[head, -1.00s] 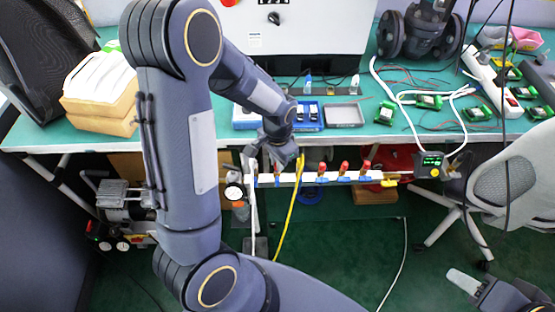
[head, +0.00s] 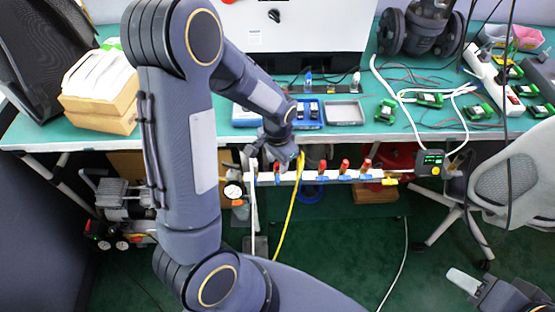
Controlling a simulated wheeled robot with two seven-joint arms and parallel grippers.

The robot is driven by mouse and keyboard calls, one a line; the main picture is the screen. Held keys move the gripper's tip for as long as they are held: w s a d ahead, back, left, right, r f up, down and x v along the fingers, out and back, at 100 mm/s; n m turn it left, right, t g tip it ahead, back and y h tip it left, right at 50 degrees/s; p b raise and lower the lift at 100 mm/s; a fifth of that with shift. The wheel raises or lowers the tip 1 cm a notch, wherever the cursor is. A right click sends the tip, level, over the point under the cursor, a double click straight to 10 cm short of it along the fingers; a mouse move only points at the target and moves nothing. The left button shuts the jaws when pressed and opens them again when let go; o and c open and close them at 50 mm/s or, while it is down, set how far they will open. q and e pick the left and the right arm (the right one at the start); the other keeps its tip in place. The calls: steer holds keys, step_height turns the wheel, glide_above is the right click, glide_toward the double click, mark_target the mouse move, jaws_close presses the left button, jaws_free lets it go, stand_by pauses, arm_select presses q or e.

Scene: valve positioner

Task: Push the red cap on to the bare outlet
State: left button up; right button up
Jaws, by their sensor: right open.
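A white manifold bar (head: 333,176) runs level below the front edge of the bench. Several red valve handles (head: 345,165) stand up on it, with blue fittings below them. I cannot pick out a separate red cap or tell which outlet is bare. My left gripper (head: 283,162) is at the left part of the bar, pointing down beside a red part (head: 277,167). Its fingers are small and partly hidden by my own wrist, so its opening and any held thing are unclear. My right gripper (head: 455,283) shows only partly at the bottom right, open and away from the bar.
A yellow hose (head: 289,217) hangs from the bar. A pressure gauge (head: 233,191) is at its left and a dark device with a green display (head: 430,163) at its right. The green bench (head: 205,128) lies behind; a grey chair (head: 500,185) stands right.

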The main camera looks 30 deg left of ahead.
mark_target(278, 163)
arm_select(q)
steer(key=shift+r, duration=0.1)
step_height(278, 163, up, 8)
steer(key=shift+f+p, duration=0.2)
steer(key=shift+p, duration=0.25)
arm_select(e)
steer(key=shift+r, duration=0.45)
arm_select(q)
steer(key=s+d+r+n+t+h+p, duration=0.2)
steer(key=s+r+n, duration=0.1)
steer(key=s+r, duration=0.4)
steer(key=s+d+r+n+t+h+p, duration=0.1)
steer(key=s+d+r+n+t, duration=0.1)
steer(key=s+r, duration=0.5)
steer(key=s+n+t, duration=0.1)
steer(key=s, duration=0.2)
steer(key=shift+r+t+h+p, duration=0.3)
steer(key=shift+r+h+p, duration=0.05)
steer(key=shift+r+h, duration=0.05)
arm_select(e)
step_height(278, 163, up, 4)
steer(key=shift+f, duration=0.15)
